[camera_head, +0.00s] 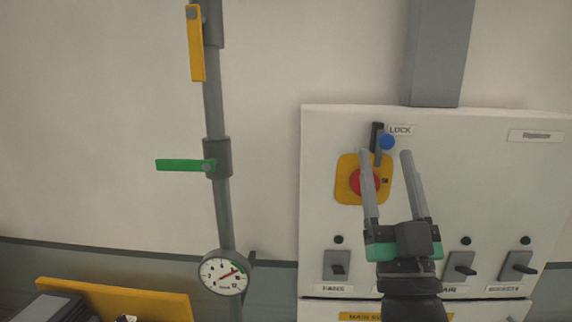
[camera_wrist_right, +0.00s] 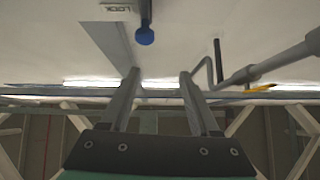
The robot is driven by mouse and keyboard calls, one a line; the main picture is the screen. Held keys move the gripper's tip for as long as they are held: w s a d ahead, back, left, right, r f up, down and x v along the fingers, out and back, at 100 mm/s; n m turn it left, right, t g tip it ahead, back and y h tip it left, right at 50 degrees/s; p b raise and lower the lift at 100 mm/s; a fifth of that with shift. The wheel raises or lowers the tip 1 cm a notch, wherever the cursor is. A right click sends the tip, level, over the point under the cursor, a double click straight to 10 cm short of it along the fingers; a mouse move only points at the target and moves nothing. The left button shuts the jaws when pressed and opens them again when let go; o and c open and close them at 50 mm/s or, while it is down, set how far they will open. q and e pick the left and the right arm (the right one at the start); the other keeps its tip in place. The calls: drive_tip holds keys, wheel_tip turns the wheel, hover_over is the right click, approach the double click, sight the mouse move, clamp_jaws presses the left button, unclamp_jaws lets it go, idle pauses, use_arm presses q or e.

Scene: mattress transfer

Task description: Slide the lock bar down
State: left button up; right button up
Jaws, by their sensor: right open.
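The lock bar is a dark slider (camera_head: 376,136) with a blue round knob (camera_head: 387,142), beside a LOCK label (camera_head: 400,130) near the top of the white control panel. Below it sits a red knob (camera_head: 361,183) on a yellow plate, partly covered by my gripper's finger. My right gripper (camera_head: 388,153) is open, its fingertips just below and around the blue knob in the head view. In the right wrist view the blue knob (camera_wrist_right: 145,36) shows ahead of the fingers, between them and apart from them. My left gripper is not in view.
The white panel (camera_head: 470,190) carries several dark switches (camera_head: 461,265) along its lower part. To the left, a grey pipe (camera_head: 215,105) holds a yellow lever (camera_head: 196,45), a green lever (camera_head: 182,165) and a round gauge (camera_head: 224,273). A yellow board (camera_head: 120,300) stands at lower left.

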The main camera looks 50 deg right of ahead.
sight(385, 135)
drive_tip(key=shift+d+f+b, duration=0.7)
drive_tip(key=shift+d+f, duration=0.65)
drive_tip(key=shift+f, duration=0.45)
drive_tip(key=shift+g, duration=0.4)
drive_tip(key=p+x, duration=0.1)
drive_tip(key=x, duration=0.2)
drive_tip(key=p+x, duration=0.1)
drive_tip(key=x, duration=0.3)
drive_tip(key=p+x, duration=0.1)
drive_tip(key=x, duration=0.3)
drive_tip(key=shift+s+r, duration=0.25)
drive_tip(key=shift+s, duration=0.1)
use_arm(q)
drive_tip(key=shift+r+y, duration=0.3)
use_arm(e)
clamp_jaws()
